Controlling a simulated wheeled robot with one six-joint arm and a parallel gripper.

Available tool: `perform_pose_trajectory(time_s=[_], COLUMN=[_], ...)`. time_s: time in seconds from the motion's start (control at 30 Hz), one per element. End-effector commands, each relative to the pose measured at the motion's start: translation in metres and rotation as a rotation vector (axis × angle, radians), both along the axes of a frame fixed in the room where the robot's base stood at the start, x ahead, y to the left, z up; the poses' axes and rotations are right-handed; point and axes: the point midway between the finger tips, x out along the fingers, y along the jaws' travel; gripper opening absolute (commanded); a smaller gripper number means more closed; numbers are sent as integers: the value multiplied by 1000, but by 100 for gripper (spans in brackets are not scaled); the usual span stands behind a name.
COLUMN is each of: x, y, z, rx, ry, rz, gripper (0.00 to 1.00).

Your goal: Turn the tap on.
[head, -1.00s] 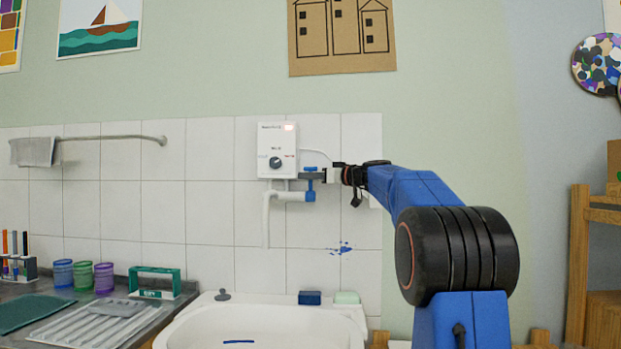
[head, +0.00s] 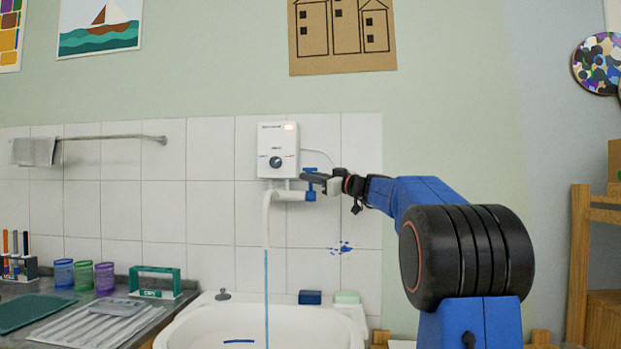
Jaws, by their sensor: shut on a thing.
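The tap (head: 310,194) is a blue valve with a blue handle (head: 310,170) on the white pipe below a white water heater (head: 278,150). Its white spout (head: 266,218) points down over the white sink (head: 262,330). A thin blue stream of water (head: 266,290) runs from the spout into the sink. My gripper (head: 318,180) reaches in from the right at the tap's handle and is shut on it. The gripper hides part of the handle.
A blue sponge (head: 310,297) and a pale green soap bar (head: 346,297) lie on the sink's back rim, beside a dark plug (head: 222,295). Cups (head: 83,275) and a green rack (head: 155,282) stand left. A wooden shelf (head: 578,260) stands right.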

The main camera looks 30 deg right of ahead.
Motion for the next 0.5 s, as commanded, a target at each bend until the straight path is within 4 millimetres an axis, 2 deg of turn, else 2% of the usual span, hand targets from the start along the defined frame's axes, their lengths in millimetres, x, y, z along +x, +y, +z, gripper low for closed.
perform_pose_trajectory(time_s=[0.47,0.5], x=[-2,-2], y=[1,1], z=[-2,-2], rx=[-24,-24], ry=[-34,-33], rz=[-2,-2], gripper=[0,17])
